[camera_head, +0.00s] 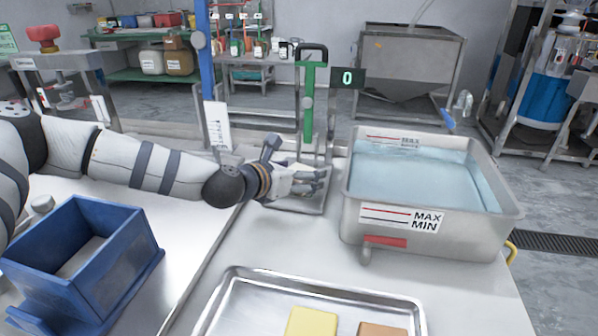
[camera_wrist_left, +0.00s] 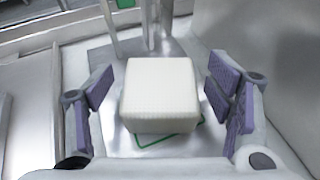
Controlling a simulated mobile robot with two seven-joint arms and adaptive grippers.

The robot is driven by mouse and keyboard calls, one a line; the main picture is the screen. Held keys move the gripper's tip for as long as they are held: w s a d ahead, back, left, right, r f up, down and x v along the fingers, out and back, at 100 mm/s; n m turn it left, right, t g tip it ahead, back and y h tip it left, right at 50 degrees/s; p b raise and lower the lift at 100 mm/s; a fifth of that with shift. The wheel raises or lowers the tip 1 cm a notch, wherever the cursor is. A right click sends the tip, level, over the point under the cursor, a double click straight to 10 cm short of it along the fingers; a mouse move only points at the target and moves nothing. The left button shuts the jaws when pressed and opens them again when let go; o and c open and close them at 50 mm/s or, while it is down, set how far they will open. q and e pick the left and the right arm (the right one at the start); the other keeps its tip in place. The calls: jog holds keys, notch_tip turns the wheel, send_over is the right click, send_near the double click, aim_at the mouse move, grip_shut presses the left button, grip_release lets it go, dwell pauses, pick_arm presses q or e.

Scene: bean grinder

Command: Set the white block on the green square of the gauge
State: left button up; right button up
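The white block (camera_wrist_left: 160,95) sits between the fingers of my left gripper (camera_wrist_left: 162,100) in the wrist view. A gap shows between each purple finger pad and the block, so the gripper is open around it. Part of a green square outline (camera_wrist_left: 170,138) shows on the metal plate at the block's near edge; the block covers the rest. In the head view my left gripper (camera_head: 308,180) is low over the base plate of the gauge (camera_head: 308,105), which has a green column and a display reading 0. The block is hard to make out there. My right gripper is not in view.
A steel water basin (camera_head: 440,235) with MAX and MIN marks stands right of the gauge. A metal tray (camera_head: 250,300) with a yellow block (camera_head: 312,322) and a brown block (camera_head: 382,329) is in front. A blue box (camera_head: 125,240) stands at the left.

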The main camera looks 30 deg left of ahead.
pick_arm(q)
jog(key=shift+r, duration=0.35)
jog(key=p+v, duration=0.3)
jog(key=v, duration=0.9)
jog(key=shift+f, duration=0.2)
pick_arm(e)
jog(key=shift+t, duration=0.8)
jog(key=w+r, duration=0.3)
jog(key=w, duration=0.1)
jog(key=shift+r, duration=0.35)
